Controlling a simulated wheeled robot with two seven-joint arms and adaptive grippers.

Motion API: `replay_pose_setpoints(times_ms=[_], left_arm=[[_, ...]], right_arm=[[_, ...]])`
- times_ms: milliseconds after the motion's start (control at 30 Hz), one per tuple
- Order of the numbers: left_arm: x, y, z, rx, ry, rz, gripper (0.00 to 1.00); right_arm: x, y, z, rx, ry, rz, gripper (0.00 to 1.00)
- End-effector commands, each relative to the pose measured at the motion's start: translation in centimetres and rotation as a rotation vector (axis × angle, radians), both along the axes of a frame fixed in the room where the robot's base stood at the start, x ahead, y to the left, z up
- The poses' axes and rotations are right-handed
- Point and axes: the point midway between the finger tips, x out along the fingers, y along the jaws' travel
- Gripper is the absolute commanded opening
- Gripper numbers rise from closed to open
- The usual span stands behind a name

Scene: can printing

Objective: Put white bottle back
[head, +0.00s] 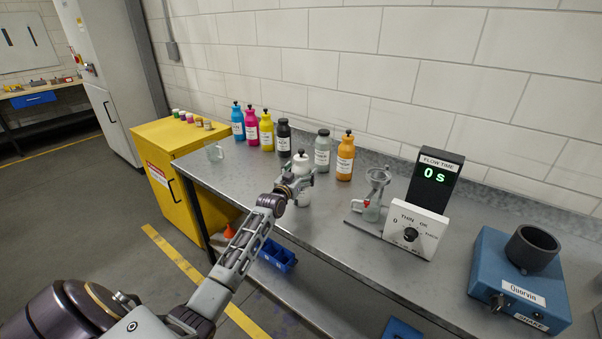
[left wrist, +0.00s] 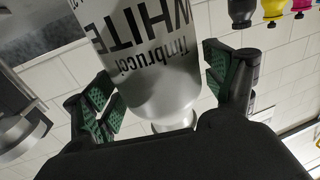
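The white bottle (head: 303,164) with a black tip is upright in front of the row of bottles on the steel bench. My left gripper (head: 297,184) is around its body, with a finger on each side. In the left wrist view the bottle's WHITE label (left wrist: 140,35) shows upside down. My right gripper is not in view.
Cyan (head: 237,123), magenta (head: 251,126), yellow (head: 266,130), black (head: 283,138), grey (head: 322,152) and orange (head: 345,158) bottles line the wall. A funnel stand (head: 371,211), flow timer (head: 433,181) and blue shaker (head: 520,283) stand right.

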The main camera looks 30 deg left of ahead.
Motion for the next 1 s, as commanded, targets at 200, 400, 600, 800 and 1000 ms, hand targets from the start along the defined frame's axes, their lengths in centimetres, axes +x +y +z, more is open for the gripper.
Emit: replay_pose_setpoints(times_ms=[200,400,600,800,1000], left_arm=[[0.0,0.0,0.0,0.0,0.0,0.0,0.89],[0.0,0.0,0.2,0.0,0.0,0.0,0.89],[-0.7,-0.1,0.1,-0.001,0.001,0.0,0.89],[-2.0,-0.3,0.1,0.0,0.0,0.0,0.89],[-3.8,-0.5,0.0,0.001,0.001,0.0,0.89]], right_arm=[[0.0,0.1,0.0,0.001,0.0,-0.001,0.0],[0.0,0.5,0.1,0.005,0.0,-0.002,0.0],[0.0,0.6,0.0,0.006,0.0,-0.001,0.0],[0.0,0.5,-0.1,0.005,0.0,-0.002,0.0],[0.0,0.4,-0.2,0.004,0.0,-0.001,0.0]])
